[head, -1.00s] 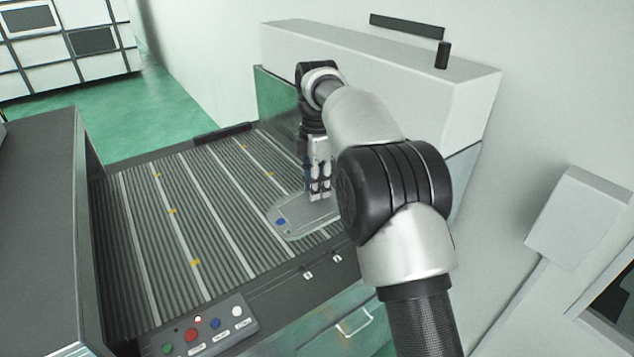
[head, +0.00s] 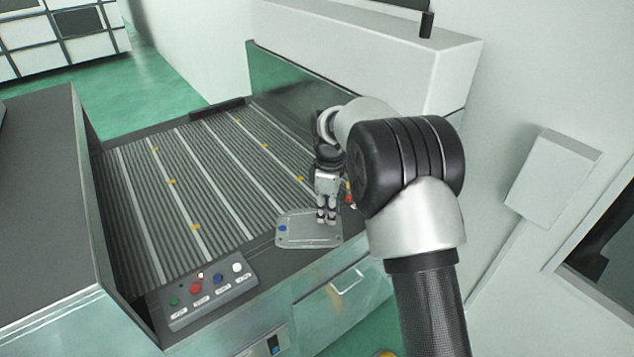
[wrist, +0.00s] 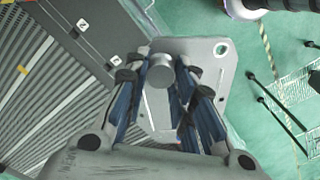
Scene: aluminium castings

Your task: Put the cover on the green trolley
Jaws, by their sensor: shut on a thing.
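The cover is a flat grey plate with rounded corners and a blue spot near its left end (head: 298,236). In the wrist view the plate (wrist: 205,75) shows a hole at one corner and a round knob between my fingers. My gripper (head: 326,219) is shut on the cover by this knob and points down. The cover is over the front edge of the ribbed conveyor bed, near its right side. In the wrist view part of the cover reaches past the bed edge, over the green floor. No green trolley can be made out in either view.
The ribbed bed (head: 190,185) has small yellow marks. A button box (head: 208,291) stands at its front edge, left of the cover. A dark-topped cabinet (head: 45,200) stands left, and a wall box (head: 553,178) hangs right.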

